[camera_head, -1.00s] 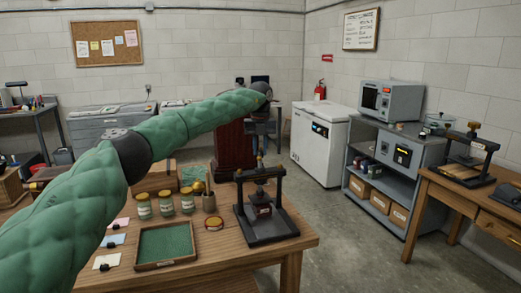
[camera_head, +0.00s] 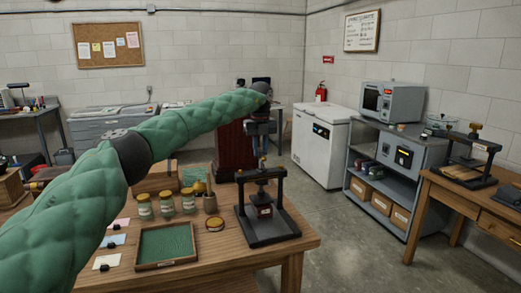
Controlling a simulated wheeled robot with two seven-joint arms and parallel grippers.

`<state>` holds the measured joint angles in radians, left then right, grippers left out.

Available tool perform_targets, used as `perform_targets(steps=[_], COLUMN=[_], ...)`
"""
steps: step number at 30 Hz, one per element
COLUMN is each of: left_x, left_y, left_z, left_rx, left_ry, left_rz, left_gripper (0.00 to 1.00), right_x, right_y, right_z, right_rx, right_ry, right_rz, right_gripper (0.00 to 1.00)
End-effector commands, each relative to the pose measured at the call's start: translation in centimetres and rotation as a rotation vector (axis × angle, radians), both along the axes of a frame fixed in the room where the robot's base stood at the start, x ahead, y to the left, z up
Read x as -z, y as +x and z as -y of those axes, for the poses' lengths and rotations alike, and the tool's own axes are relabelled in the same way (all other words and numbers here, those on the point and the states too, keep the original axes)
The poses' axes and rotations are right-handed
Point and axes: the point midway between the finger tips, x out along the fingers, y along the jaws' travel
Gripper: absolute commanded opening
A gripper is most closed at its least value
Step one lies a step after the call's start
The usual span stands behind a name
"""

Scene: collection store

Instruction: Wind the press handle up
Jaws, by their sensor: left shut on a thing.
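A dark book press (camera_head: 268,232) stands upright near the right end of the wooden table, with a black base, two posts and a crossbar. Its central screw (camera_head: 262,190) goes down to a dark plate with a small label. My green left arm comes in from the left, and my left gripper (camera_head: 262,154) points down right above the crossbar. It is shut on the press handle, which the fingers mostly hide. My right gripper is not in view.
A second press (camera_head: 470,160) stands on the right table. Grey floor lies between the tables.

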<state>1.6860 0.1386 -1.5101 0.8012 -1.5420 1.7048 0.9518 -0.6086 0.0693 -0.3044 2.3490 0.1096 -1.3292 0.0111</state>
Motion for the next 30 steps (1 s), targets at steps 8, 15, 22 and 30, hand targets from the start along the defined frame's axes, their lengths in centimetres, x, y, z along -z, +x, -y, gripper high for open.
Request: perform_targets(steps=[8,15,22,30], left_x=[0.0,0.1,0.1,0.1], left_y=[0.0,-0.1,-0.1,-0.1], left_z=[0.0,0.0,-0.1,-0.1], left_rx=[-0.046,-0.083,-0.118,-0.155], left_ry=[0.000,0.000,0.001,0.001], left_rz=[-0.001,-0.001,-0.001,-0.001], left_gripper=[0.00,0.00,0.00,0.00], right_x=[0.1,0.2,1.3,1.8], right_y=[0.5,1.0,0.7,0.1], right_z=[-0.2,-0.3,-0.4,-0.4], right_rx=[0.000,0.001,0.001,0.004], right_ry=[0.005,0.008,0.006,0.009], right_rz=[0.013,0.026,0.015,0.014], right_gripper=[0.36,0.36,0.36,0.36])
